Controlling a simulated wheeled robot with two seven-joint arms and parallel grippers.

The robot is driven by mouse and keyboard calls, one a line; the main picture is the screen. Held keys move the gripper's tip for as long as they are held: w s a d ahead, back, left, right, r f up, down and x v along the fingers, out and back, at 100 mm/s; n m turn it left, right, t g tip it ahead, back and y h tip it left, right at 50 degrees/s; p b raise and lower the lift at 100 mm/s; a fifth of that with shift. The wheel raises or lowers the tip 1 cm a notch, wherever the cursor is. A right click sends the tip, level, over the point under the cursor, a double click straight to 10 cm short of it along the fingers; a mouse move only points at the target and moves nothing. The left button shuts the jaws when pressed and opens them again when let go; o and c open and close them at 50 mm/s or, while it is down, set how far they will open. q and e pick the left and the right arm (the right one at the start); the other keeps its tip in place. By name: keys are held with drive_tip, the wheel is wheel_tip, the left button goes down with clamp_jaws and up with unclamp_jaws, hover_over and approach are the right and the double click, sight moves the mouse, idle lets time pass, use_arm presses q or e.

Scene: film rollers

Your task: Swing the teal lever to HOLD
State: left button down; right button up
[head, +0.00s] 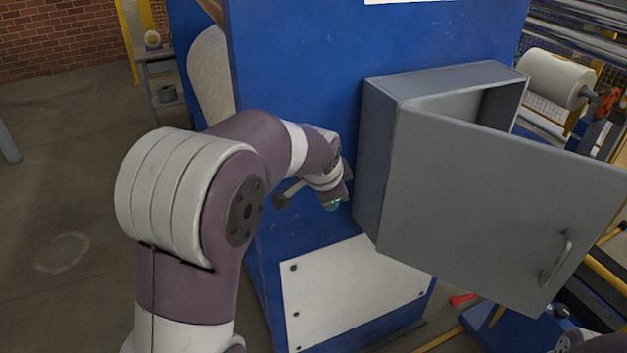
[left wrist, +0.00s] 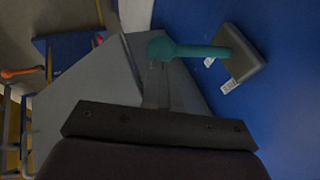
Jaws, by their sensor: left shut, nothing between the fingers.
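The teal lever (left wrist: 195,51) shows clearly in the left wrist view, joined to a grey block (left wrist: 240,60) on the blue panel, with its rounded end over my fingertips. In the head view only a small teal piece (head: 333,205) shows below my left wrist; my arm hides the rest. My left gripper (left wrist: 157,72) is shut and empty, its fingertips at the lever's rounded end; I cannot tell whether they touch. White labels (left wrist: 230,84) lie beside the block, too small to read, so HOLD cannot be made out.
A grey cabinet (head: 385,165) with its door (head: 490,200) swung open stands close right of my left gripper on the blue panel (head: 295,60). A white plate (head: 350,295) is bolted below. Open floor (head: 60,190) lies at left.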

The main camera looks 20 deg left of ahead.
use_arm(q)
wheel_tip(320, 180, down, 5)
drive_tip(key=b, duration=0.3)
drive_tip(key=shift+r, duration=0.1)
use_arm(e)
drive_tip(key=f, duration=0.4)
drive_tip(key=shift+s+d, duration=0.1)
drive_tip(key=shift+s, duration=0.25)
